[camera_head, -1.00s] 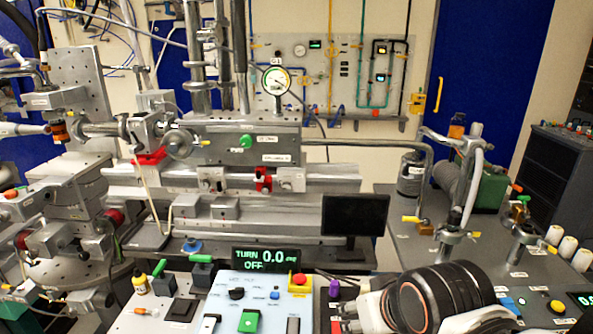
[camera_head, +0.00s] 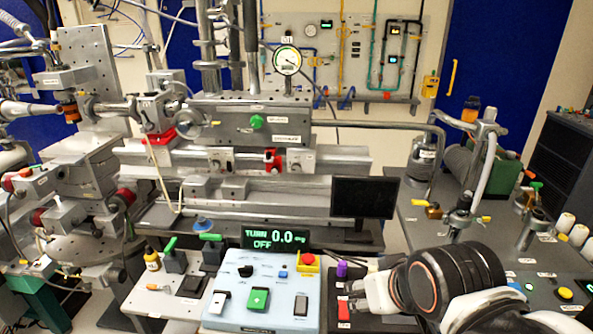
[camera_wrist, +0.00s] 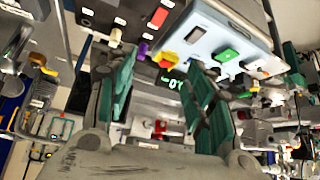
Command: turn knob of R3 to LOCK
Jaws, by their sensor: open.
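A light-blue control panel (camera_head: 222,284) at the front centre carries a black rotary knob (camera_head: 245,271), a green rocker and a blue button. A display (camera_head: 275,237) behind it reads "TURN 0.0 deg" and "OFF". A purple knob (camera_head: 342,269) stands on a dark box to the right. I cannot read an R3 or LOCK label on any of them. My gripper (camera_head: 352,291) is right of the panel, near the dark box. In the wrist view my gripper (camera_wrist: 162,88) has its green-padded fingers apart with nothing between them; the panel (camera_wrist: 205,38) shows beyond, tilted.
A red emergency button on a yellow base (camera_head: 308,262) sits at the panel's back right corner. A dark monitor (camera_head: 364,198) stands behind. A grey bench with pipes and valves (camera_head: 425,240) is on the right.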

